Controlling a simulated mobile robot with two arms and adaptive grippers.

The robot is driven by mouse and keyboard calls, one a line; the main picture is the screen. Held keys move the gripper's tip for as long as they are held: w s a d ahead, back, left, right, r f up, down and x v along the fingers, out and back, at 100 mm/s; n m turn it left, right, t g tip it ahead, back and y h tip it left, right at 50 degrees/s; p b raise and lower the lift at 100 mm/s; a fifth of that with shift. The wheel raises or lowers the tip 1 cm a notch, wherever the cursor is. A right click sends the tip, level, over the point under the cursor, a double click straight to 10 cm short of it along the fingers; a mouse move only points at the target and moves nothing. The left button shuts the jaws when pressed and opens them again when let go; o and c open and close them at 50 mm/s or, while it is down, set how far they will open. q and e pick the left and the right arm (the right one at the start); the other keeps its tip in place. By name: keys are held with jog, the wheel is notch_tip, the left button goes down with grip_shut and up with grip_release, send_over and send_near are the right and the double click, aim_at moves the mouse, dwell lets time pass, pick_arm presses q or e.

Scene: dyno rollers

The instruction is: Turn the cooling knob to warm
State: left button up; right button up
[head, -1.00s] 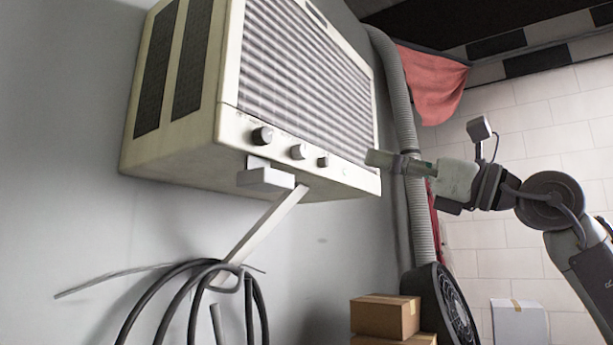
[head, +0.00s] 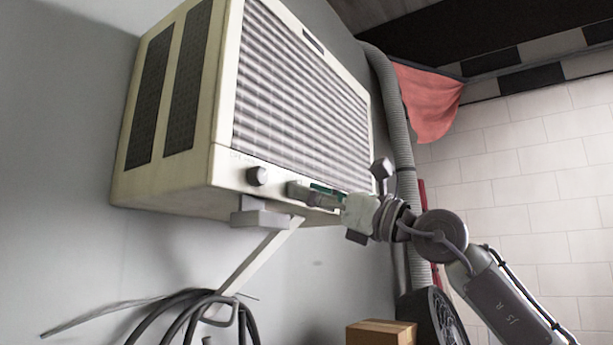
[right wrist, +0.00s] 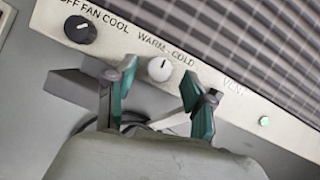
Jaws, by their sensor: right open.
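The air conditioner (head: 224,170) is a cream box on the wall with a control strip below its grille. In the right wrist view the cooling knob (right wrist: 160,69) is pale grey, between the words WARM and COLD, its mark pointing roughly up between them. My right gripper (right wrist: 160,84) is open, with a green-padded finger to each side of the knob; whether they touch it I cannot tell. In the head view my right gripper (head: 302,191) is at the strip and hides the middle of it. My left gripper is not in view.
A dark knob (right wrist: 80,29) labelled OFF FAN COOL sits left of the cooling knob; it also shows in the head view (head: 257,176). A green light (right wrist: 264,121) is to the right. A grey bracket (head: 262,214), hanging cables (head: 190,312) and a ribbed duct (head: 392,110) are close by.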

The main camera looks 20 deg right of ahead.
jog(key=shift+w+a+r, duration=0.2)
jog(key=shift+w+a, duration=0.15)
jog(key=shift+w, duration=0.05)
grip_shut()
jog(key=shift+r, duration=0.1)
jog(key=n+g+p, duration=0.2)
jog(key=n, duration=0.4)
jog(key=n+g+p, duration=0.1)
jog(key=n+g, duration=0.2)
jog(key=n, duration=0.4)
jog(key=n+g+h+p, duration=0.1)
jog(key=n+g+p, duration=0.1)
jog(key=n, duration=0.5)
jog(key=shift+w+d+r+g+p, duration=0.15)
jog(key=shift+d+r+g+p, duration=0.1)
jog(key=shift+r+g+p, duration=0.15)
jog(key=shift+n, duration=0.4)
